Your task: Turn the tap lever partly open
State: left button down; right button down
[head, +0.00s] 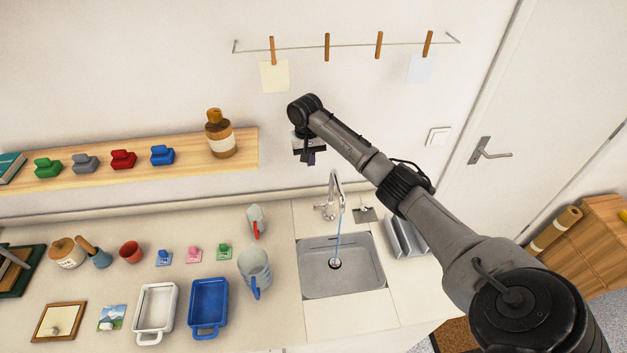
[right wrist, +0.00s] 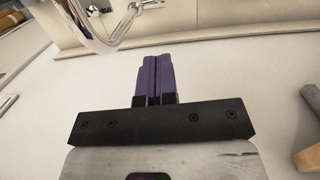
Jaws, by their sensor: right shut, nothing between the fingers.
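The chrome tap (head: 333,196) stands behind the sink (head: 312,284). A thin blue stream of water (head: 338,238) falls from its spout to the drain. A short chrome part low on the tap's left side looks like the lever (head: 319,207), but it is small in the head view. My right gripper (head: 309,157) hangs above and a little left of the tap, in front of the wall, apart from it. In the right wrist view its purple fingers (right wrist: 153,78) are shut and empty, and the curved chrome spout (right wrist: 95,30) shows at the upper left. My left gripper is not in view.
A wooden shelf (head: 240,160) with a brown bottle (head: 219,136) is left of my gripper. A wire with clothespins (head: 327,47) hangs above.

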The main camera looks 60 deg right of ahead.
send_near(317, 205)
notch_tip(317, 205, down, 3)
jog(key=w+d, duration=0.2)
jog(key=d, duration=0.1)
jog(key=shift+s+a+f+p, duration=0.6)
jog(key=shift+s+a+f, duration=0.05)
jog(key=shift+a+f, duration=0.05)
jog(key=shift+s+a+f, duration=0.3)
jog(key=shift+s+f, duration=0.05)
jog(key=shift+f, duration=0.1)
jog(key=shift+a, duration=0.1)
